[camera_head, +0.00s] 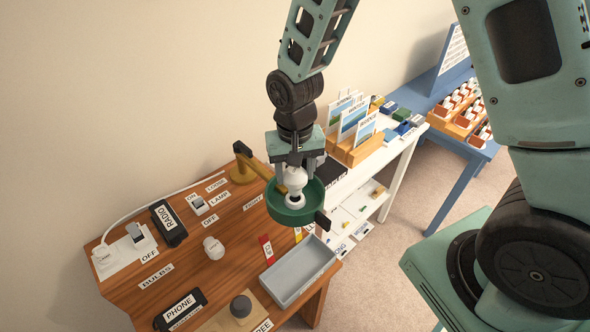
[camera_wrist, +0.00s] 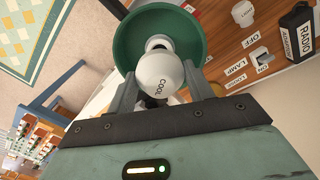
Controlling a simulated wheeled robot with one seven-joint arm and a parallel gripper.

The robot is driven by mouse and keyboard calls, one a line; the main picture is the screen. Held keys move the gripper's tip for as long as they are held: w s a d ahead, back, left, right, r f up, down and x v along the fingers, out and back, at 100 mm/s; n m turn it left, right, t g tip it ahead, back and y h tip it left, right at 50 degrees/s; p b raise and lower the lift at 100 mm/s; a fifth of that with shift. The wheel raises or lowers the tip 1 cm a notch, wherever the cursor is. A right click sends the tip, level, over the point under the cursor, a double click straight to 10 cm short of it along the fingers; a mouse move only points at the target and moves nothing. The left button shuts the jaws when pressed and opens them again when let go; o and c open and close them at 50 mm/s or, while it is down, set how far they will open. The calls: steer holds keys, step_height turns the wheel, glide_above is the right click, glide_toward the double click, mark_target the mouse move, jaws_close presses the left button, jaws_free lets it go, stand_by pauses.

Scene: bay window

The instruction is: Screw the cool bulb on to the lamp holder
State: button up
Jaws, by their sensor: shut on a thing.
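The shade opens upward on the lamp's wooden arm (camera_head: 261,169). A white round part (camera_head: 295,200) shows below the bulb inside the shade. Whether the bulb's base is seated in the lamp holder cannot be told.
Another white bulb (camera_head: 213,247) stands on the wooden desk (camera_head: 190,270). A lamp switch (camera_head: 198,203), a black radio box (camera_head: 169,224), a phone box (camera_head: 180,309) and a grey tray (camera_head: 290,268) are around it. A white table with cards (camera_head: 352,121) adjoins at the right.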

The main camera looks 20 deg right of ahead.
steer(key=shift+f+b, duration=0.9)
steer(key=shift+f, duration=0.35)
steer(key=o, duration=0.7)
steer(key=shift+r, duration=0.1)
step_height(320, 180, up, 17)
steer(key=b, duration=0.3)
steer(key=shift+r, duration=0.15)
stand_by(0.4)
steer(key=s+a+f+n+b, duration=0.2)
steer(key=s+f+n, duration=0.1)
steer(key=s, duration=0.3)
steer(key=s+a+f+n+b, duration=0.1)
steer(key=s+a+f+n, duration=0.1)
steer(key=s, duration=0.5)
steer(key=s+a+f+n+b, duration=0.2)
steer(key=s+f+n, duration=0.3)
steer(key=s+f, duration=0.1)
steer(key=shift+s+a+f+y+b, duration=0.15)
steer(key=shift+s+y+b, duration=0.2)
steer(key=shift+s, duration=0.2)
